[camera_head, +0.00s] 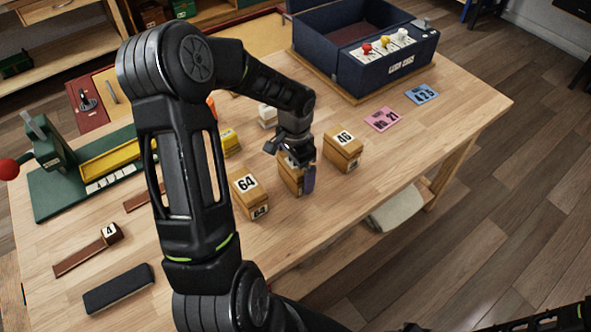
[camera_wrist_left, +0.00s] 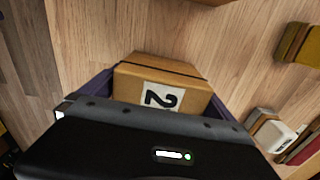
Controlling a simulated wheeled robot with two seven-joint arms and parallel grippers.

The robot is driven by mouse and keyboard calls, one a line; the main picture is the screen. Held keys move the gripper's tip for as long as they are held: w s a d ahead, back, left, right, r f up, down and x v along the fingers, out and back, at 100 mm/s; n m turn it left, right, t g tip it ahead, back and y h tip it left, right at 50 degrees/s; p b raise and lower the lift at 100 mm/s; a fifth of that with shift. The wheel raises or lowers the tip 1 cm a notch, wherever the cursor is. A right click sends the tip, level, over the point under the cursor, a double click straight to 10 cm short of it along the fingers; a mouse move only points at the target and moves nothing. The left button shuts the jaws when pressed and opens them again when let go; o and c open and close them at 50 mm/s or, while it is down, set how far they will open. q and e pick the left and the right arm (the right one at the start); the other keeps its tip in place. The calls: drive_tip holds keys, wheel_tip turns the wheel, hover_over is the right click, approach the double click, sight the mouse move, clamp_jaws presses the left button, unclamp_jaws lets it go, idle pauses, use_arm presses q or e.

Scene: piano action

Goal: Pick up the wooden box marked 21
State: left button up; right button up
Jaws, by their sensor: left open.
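The wooden box (camera_head: 288,184) stands on the table between two other numbered boxes, mostly hidden under my left gripper (camera_head: 296,172). In the left wrist view the box (camera_wrist_left: 187,78) shows a white label with a "2"; the rest of the label is covered by the gripper body. My left gripper (camera_wrist_left: 155,98) is open, with one purple finger on each side of the box. I cannot tell whether the fingers touch it. My right gripper is not seen; only a dark part of mine shows at the lower right of the head view.
Box 64 (camera_head: 250,197) stands close on the left, box 46 (camera_head: 343,150) on the right. A yellow block (camera_head: 231,143) and a white block (camera_head: 267,116) lie behind. A blue case (camera_head: 365,50) stands at the back.

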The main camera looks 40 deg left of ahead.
use_arm(q)
drive_tip(key=shift+c, duration=0.2)
drive_tip(key=c, duration=1.3)
drive_tip(key=shift+r, duration=0.15)
wheel_tip(320, 180, up, 10)
drive_tip(key=shift+f+b, duration=0.1)
drive_tip(key=shift+b, duration=0.6)
